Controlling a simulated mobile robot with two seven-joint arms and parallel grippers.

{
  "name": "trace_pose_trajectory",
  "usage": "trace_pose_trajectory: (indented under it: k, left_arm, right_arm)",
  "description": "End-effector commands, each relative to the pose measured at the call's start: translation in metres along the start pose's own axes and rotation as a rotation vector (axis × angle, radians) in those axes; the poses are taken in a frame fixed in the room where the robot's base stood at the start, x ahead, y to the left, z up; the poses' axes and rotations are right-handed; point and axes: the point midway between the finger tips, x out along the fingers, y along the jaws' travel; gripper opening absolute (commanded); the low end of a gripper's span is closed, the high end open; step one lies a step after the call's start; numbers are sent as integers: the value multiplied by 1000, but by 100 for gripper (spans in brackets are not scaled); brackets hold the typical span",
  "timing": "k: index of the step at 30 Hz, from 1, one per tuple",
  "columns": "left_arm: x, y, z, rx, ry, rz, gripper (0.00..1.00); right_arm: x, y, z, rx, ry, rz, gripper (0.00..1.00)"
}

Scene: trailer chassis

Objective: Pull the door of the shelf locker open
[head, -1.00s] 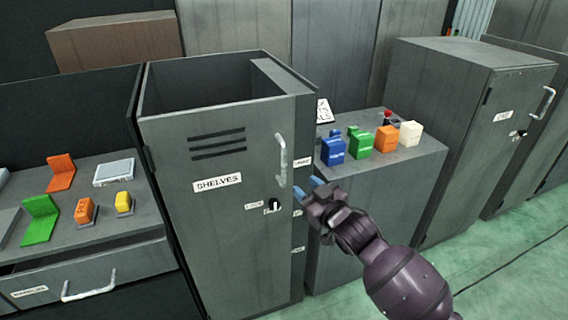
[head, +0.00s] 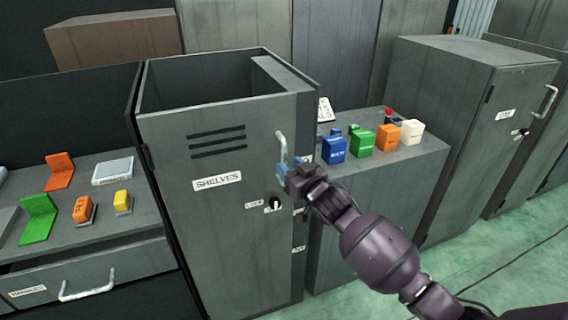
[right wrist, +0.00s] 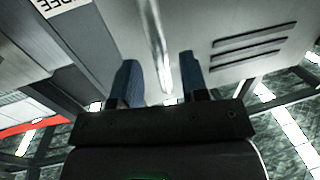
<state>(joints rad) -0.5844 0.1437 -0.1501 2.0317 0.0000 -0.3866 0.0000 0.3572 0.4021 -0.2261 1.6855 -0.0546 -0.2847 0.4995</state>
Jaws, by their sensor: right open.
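The shelf locker door (head: 215,235) is grey, labelled SHELVES, with vent slots and a latch; it looks closed. Its pale vertical bar handle (head: 281,148) is on the door's right side. My right gripper (head: 282,172) is at the lower part of the handle, partly hiding it. In the right wrist view the two blue fingers (right wrist: 158,82) are apart, with the handle (right wrist: 157,45) running between them; I cannot tell whether they touch it. My left gripper is not in view.
On the left, a counter (head: 120,222) holds orange, green and yellow items above a drawer. On the right, a cabinet (head: 375,210) carries several coloured blocks. Another locker (head: 465,130) stands further right. Green floor (head: 480,235) is open at the lower right.

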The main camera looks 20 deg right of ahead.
Motion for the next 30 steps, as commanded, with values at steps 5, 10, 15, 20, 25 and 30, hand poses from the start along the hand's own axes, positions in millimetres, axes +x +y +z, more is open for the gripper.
trace_pose_trajectory:
  k: [5, 10, 15, 20, 25, 30]
  left_arm:
    - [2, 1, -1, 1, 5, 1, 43]
    - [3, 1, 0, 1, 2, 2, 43]
    - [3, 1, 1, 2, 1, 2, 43]
    - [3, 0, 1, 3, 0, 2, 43]
    - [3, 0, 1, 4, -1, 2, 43]
    - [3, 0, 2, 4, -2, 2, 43]
  right_arm:
    - [21, 0, 1, 0, 0, -1, 41]
    - [30, -1, 1, 0, 0, -1, 41]
    - [31, -1, 0, 0, 1, -1, 41]
    - [31, 0, 0, 0, 1, -1, 38]
    - [31, 0, 0, 0, 0, 0, 12]
    - [31, 0, 0, 0, 0, 0, 0]
